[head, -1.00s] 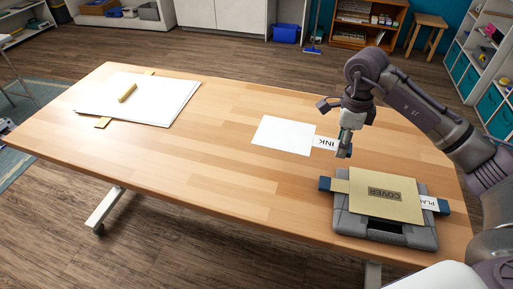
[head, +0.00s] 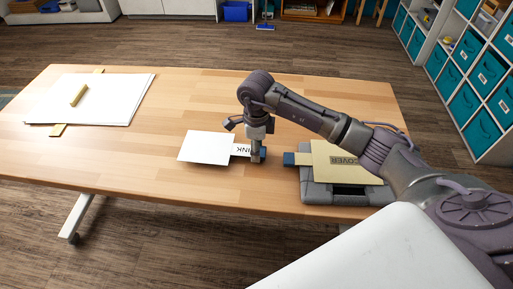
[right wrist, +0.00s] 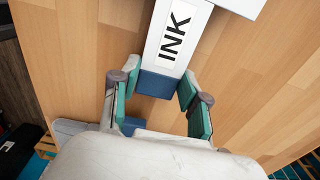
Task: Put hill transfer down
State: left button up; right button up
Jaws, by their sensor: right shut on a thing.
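A white sheet (head: 207,148) lies flat near the middle of the table, with a white strip marked INK (head: 241,150) coming out from its right side. No "hill" lettering shows, so I cannot tell by name which sheet is the hill transfer. In the right wrist view the INK strip (right wrist: 174,35) ends in a blue block (right wrist: 160,85). My right gripper (head: 257,156) is low at the strip's right end. Its two green-padded fingers (right wrist: 158,84) sit on either side of the blue block and hold it. My left gripper is not in view.
A grey case (head: 345,190) with a tan COVER sheet (head: 345,160) and a blue tab stands right of my gripper, near the front edge. A stack of white sheets (head: 115,95) with a yellow stick (head: 78,95) lies at the left.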

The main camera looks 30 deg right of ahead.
jog(key=shift+f, duration=0.45)
jog(key=shift+f, duration=0.2)
jog(key=o, duration=0.9)
jog(key=shift+o, duration=0.2)
jog(key=shift+r, duration=0.1)
jog(key=shift+r, duration=0.1)
notch_tip(320, 180, up, 12)
jog(key=b, duration=0.1)
